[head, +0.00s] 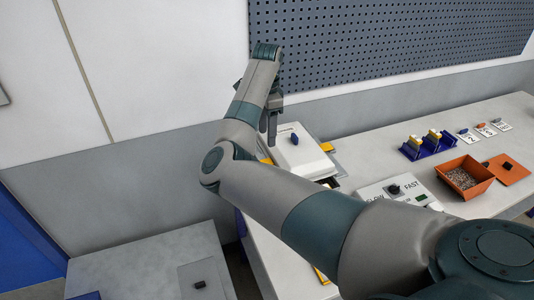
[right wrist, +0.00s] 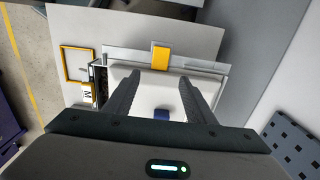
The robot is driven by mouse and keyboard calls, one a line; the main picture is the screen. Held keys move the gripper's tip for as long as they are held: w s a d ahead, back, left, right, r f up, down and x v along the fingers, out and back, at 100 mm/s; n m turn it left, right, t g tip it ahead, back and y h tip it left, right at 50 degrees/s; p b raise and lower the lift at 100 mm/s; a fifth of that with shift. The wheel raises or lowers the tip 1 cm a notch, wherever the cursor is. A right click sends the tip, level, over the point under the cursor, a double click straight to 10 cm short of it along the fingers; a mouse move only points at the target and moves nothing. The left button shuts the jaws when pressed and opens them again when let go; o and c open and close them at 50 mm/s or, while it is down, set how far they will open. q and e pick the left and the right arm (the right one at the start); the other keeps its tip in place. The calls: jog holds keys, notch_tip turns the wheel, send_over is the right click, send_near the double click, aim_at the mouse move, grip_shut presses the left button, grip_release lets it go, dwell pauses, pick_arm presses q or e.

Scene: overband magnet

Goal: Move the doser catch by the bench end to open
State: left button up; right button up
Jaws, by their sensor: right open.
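The doser appears to be the white box (head: 300,152) with a dark blue knob (head: 293,139) on top, at the bench's left end. In the right wrist view the white box (right wrist: 150,94) lies below my fingers, with the blue knob (right wrist: 162,114) between them. A yellow tab (right wrist: 160,57) at the box's edge is probably the catch; it lies just beyond my fingertips. My right gripper (right wrist: 160,78) is open and empty. In the head view it (head: 270,128) hangs over the box's left side, apart from the knob. My left gripper is out of view.
A yellow frame (right wrist: 66,64) and an "M" label (right wrist: 87,94) lie beside the box. Further right are a SLOW/FAST dial panel (head: 378,190), an orange tray of pellets (head: 487,166) and blue holders (head: 409,152). A pegboard (head: 380,45) stands behind. A lower grey table (head: 130,265) is at left.

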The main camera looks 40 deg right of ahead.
notch_tip(320, 180, down, 9)
jog(key=p, duration=0.3)
jog(key=shift+f, duration=0.2)
jog(key=shift+f+p, duration=0.35)
jog(key=shift+f, duration=0.25)
jog(key=shift+c, duration=0.6)
jog(key=c, duration=0.9)
